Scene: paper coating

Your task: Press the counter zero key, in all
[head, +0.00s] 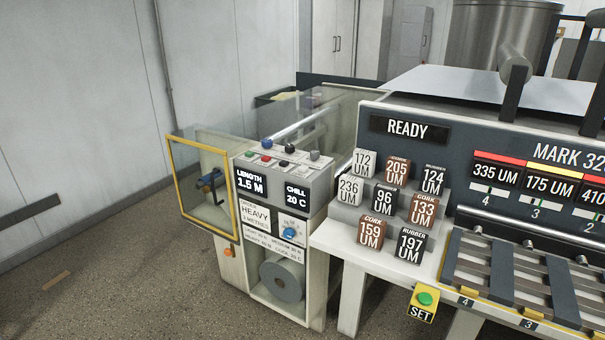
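A grey control unit (325,187) stands left of the main machine. Its length counter display (250,184) reads "LENGTH 1.5 M", and a chill display (296,198) beside it reads "CHILL 20 C". On the sloped top are several small keys and knobs: a blue knob (267,143), a red key (266,158), and dark ones such as the knob (315,155). Their labels are too small to read, so I cannot tell which is the counter zero key. Neither of my grippers is in view.
A yellow-framed clear guard (202,187) stands at the unit's left. A blue dial (291,229) and a grey roll (282,278) are on its front. Several labelled blocks, like "197 UM" (411,245), sit on stepped shelves right. A green SET button (425,298) is below. Floor at left is mostly clear.

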